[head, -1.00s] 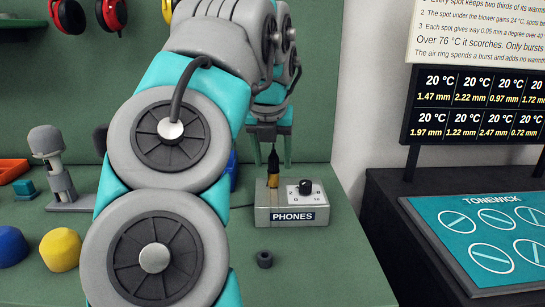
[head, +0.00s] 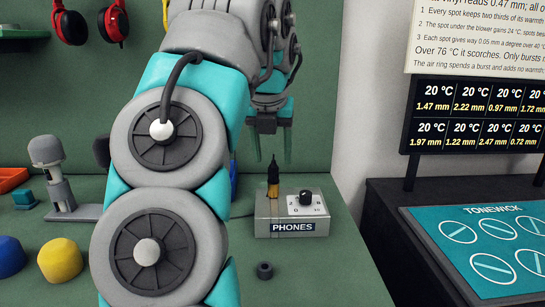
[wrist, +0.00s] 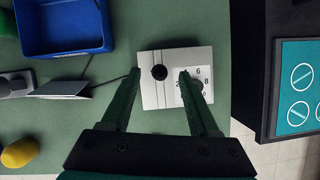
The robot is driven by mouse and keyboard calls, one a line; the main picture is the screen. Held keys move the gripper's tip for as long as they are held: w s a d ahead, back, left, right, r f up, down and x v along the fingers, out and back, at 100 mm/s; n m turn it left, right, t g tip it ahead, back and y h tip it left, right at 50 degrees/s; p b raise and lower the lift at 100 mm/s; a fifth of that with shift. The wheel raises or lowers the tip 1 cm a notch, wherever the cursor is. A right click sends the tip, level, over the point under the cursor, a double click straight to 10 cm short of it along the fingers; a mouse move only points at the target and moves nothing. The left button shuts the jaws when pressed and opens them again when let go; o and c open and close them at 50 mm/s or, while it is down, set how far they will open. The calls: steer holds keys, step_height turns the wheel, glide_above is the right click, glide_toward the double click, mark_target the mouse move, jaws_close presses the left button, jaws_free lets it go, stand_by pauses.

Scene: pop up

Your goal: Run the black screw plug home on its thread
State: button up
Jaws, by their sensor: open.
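The black screw plug (head: 273,176) stands upright on top of the grey PHONES box (head: 262,227), with an amber-brass part showing low on it. I cannot tell how far its thread is engaged. In the wrist view the plug (wrist: 159,72) shows from above as a dark round shape near the edge of the box (wrist: 150,97). My gripper (head: 273,158) points down above the plug, fingers apart on either side of its line and holding nothing. In the wrist view the gripper (wrist: 159,75) is open, with the plug between the fingertips in the picture.
A black knob (head: 306,196) with a numbered dial sits beside the plug on the box. A black ring (head: 265,271) lies on the green bench in front. A blue bin (wrist: 62,48) and a yellow piece (head: 60,260) are to the left.

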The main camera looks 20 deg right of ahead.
steer(key=s+a+r, duration=0.1)
steer(key=s+a, duration=0.2)
steer(key=s, duration=1.2)
steer(key=shift+s+r, duration=0.3)
steer(key=shift+s, duration=0.1)
